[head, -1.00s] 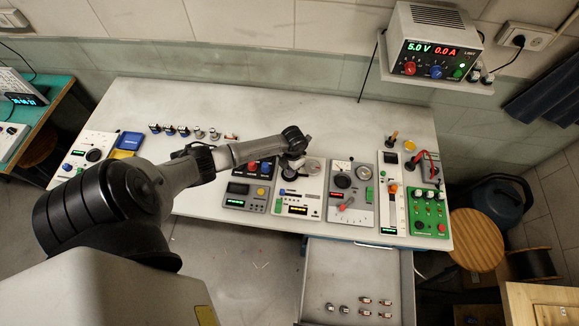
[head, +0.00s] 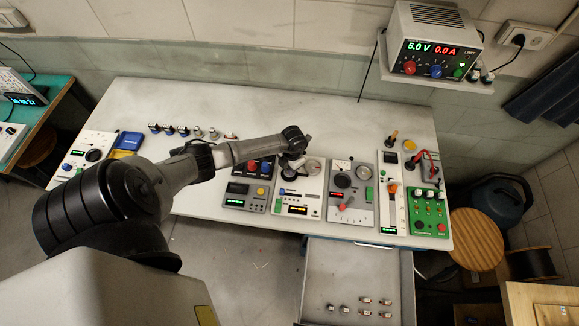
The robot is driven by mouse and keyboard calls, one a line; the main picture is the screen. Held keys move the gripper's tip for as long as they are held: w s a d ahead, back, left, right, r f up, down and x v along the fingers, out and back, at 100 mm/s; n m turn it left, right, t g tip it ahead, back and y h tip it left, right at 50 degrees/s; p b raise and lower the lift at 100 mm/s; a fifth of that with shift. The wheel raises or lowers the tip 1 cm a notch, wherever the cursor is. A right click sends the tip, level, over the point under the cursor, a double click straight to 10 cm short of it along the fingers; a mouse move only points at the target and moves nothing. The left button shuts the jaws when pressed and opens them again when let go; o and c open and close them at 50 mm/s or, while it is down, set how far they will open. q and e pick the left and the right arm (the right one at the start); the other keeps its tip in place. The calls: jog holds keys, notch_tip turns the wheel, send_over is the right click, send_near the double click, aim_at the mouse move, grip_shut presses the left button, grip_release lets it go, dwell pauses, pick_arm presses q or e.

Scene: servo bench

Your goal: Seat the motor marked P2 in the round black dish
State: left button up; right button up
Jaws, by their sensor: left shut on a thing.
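My left gripper (head: 292,163) comes in from the left and points down over the white panel (head: 311,190) in the middle of the bench. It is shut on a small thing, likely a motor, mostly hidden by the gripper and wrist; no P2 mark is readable. A round black dish (head: 289,173) shows in part on this panel, directly below the gripper. Whether the held thing touches the dish cannot be told. Other small motors stand in a row (head: 183,131) at the back left of the bench; their marks are too small to read. My right gripper is not in view.
A round metal disc (head: 313,166) is close right of the gripper on the same panel. Grey panels with knobs stand either side. An open drawer (head: 352,270) with several small parts juts out in front. The back middle of the bench is clear.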

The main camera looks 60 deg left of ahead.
pick_arm(q)
jog(key=shift+f, duration=0.25)
dwell(0.6)
jog(key=shift+f+b, duration=0.25)
jog(key=shift+b, duration=0.15)
dwell(0.3)
jog(key=shift+f, duration=0.2)
dwell(0.6)
jog(key=shift+f+b, duration=0.15)
jog(key=shift+b, duration=0.2)
dwell(0.4)
jog(key=shift+f, duration=0.2)
